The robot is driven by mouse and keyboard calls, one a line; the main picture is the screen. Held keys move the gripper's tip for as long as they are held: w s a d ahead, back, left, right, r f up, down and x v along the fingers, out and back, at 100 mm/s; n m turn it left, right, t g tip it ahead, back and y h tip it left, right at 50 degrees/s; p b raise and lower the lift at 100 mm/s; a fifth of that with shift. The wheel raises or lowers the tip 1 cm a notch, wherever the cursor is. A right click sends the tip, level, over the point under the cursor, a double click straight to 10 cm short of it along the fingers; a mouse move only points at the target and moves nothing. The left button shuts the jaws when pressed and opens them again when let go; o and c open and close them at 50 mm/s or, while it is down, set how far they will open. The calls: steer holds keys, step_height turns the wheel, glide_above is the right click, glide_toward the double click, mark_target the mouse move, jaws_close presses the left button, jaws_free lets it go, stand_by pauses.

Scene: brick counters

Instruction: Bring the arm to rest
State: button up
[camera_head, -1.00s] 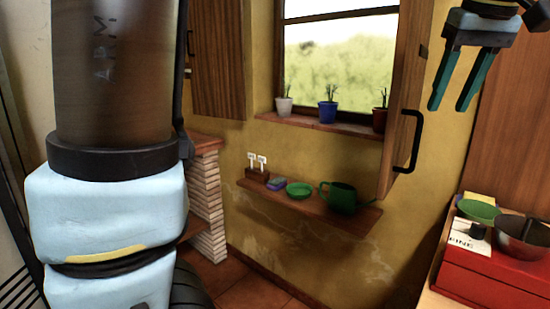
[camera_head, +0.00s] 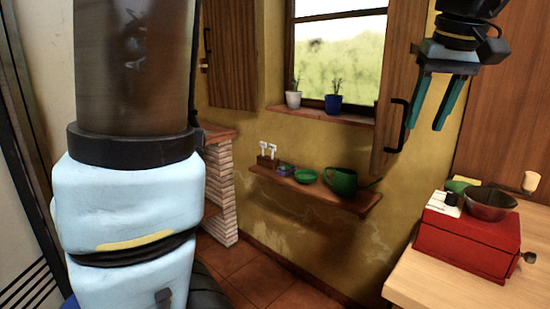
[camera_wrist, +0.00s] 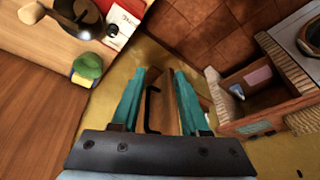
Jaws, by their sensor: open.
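My gripper (camera_head: 431,108) is in the upper right of the head view, pointing down with its two teal fingers apart. It is open and nothing is between the fingers. It hangs in front of the open wooden shutter (camera_head: 398,75) and left of the wood panel. In the wrist view, the fingers of my gripper (camera_wrist: 162,75) are spread, with the black shutter handle (camera_wrist: 152,112) showing beyond them.
A red box (camera_head: 468,240) with a metal bowl (camera_head: 490,204) stands on the wooden counter (camera_head: 455,289) at right. A wall shelf (camera_head: 345,202) holds a green watering can (camera_head: 341,181) and a green dish (camera_head: 306,176). Potted plants (camera_head: 333,103) stand on the windowsill.

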steer(key=w+a+f+g, duration=0.1)
steer(key=w+a+f, duration=0.3)
steer(key=a+f, duration=0.4)
steer(key=w+a+f+g, duration=0.1)
steer(key=w+a+f, duration=0.4)
steer(key=a, duration=0.5)
steer(key=s+a+f, duration=0.2)
steer(key=a+f, duration=0.3)
steer(key=a, duration=0.2)
steer(key=s+a+f+p, duration=0.1)
steer(key=s+a+f, duration=0.2)
steer(key=a+f, duration=0.2)
steer(key=a, duration=0.2)
steer(key=shift+s+a+f+n, duration=0.15)
steer(key=shift+a+n, duration=0.15)
steer(key=shift+a, duration=0.05)
stand_by(0.7)
